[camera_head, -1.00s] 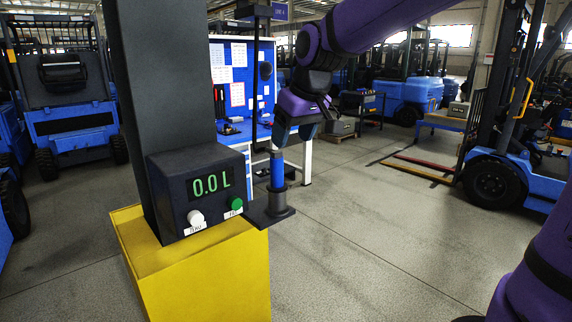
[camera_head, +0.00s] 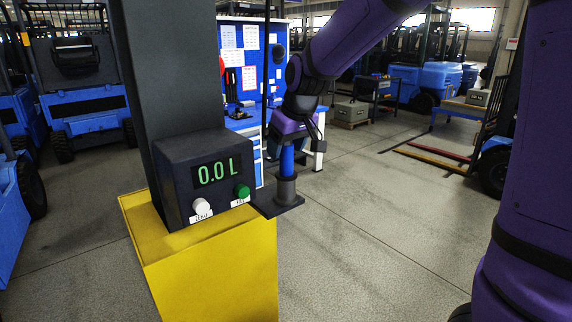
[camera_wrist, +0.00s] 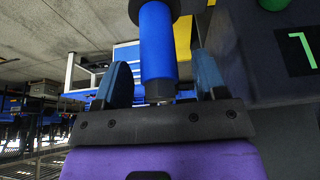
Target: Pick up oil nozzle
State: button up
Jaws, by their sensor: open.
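The oil nozzle (camera_head: 287,160) has a blue grip and stands upright in a dark round holder (camera_head: 287,190) on a plate at the right side of the dispenser. In the wrist view the blue nozzle grip (camera_wrist: 157,42) lies between the two fingers of my gripper (camera_wrist: 160,80). The fingers are open, with a visible gap on each side of the grip. In the head view my purple gripper (camera_head: 291,128) is above the holder and covers the nozzle's upper part.
The dispenser's dark box (camera_head: 205,178) reads 0.0 L and has a white and a green button. It sits on a yellow base (camera_head: 215,265) beside a dark column (camera_head: 170,75). A workbench with a blue board (camera_head: 265,65) stands behind.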

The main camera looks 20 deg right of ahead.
jog(key=shift+x, duration=1.1)
grip_shut()
